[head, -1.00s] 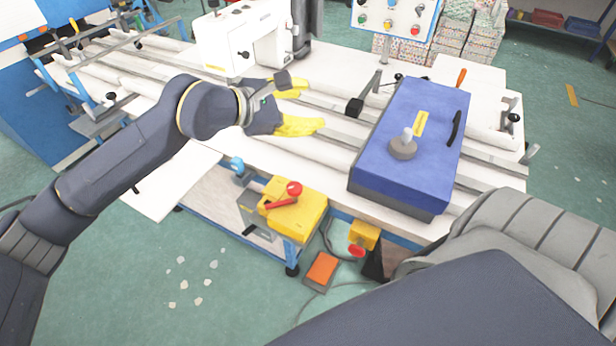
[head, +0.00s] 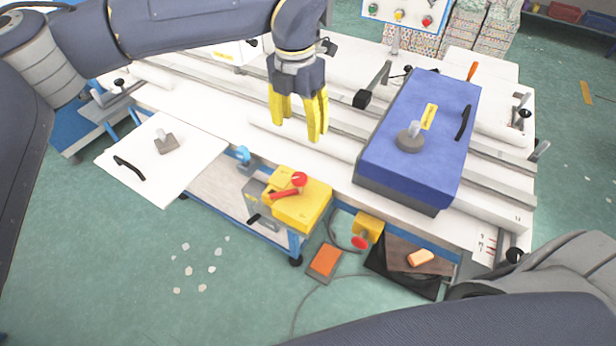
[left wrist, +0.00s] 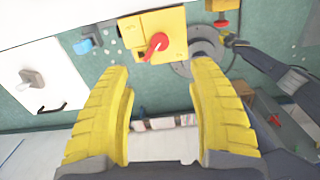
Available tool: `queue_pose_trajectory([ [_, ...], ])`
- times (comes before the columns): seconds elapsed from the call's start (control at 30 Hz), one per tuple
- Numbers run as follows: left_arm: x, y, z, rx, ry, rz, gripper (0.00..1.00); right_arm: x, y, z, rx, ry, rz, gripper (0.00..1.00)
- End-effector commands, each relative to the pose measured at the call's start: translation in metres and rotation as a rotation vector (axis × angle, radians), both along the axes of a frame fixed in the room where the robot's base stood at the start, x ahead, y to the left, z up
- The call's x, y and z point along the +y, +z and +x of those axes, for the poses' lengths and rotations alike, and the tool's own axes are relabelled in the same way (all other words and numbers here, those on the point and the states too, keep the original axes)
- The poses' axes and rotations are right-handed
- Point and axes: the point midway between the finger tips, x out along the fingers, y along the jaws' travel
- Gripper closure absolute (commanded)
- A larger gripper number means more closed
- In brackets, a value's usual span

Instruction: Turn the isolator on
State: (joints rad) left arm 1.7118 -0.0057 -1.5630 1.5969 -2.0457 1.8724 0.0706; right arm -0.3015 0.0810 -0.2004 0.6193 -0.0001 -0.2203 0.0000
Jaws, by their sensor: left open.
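The isolator is a yellow box (head: 302,208) with a red rotary handle (head: 286,193), mounted at the front edge of the machine table. In the left wrist view the yellow box (left wrist: 163,24) and its red handle (left wrist: 156,45) show beyond the fingertips, at the top middle. My left gripper (head: 300,130) has yellow fingers pointing down, above the table and behind the isolator, apart from it. It is open and empty; both fingers (left wrist: 162,75) also show spread in the left wrist view. My right gripper is not seen; only part of that arm shows at the lower right.
A blue box (head: 395,165) with a knob stands on the table to the right. A smaller yellow box with a red button (head: 361,242) hangs right of the isolator. A white panel (head: 190,175) extends at the left. A blue fitting (head: 243,155) is just left of the isolator.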

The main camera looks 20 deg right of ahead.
Motion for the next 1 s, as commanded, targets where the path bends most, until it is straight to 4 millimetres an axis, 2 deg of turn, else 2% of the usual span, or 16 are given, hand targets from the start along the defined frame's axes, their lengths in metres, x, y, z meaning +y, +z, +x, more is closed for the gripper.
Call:
queue_pose_trajectory([
  [0.17,0.007,-0.003,-0.006,0.026,0.084,0.031,0.41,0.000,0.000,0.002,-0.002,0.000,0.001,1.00],
  [0.37,0.007,-0.022,-0.006,0.027,0.089,0.030,0.41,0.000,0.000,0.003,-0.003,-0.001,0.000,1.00],
  [1.0,0.006,-0.135,-0.006,0.027,0.087,0.028,0.41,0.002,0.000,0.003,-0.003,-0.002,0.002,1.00],
])
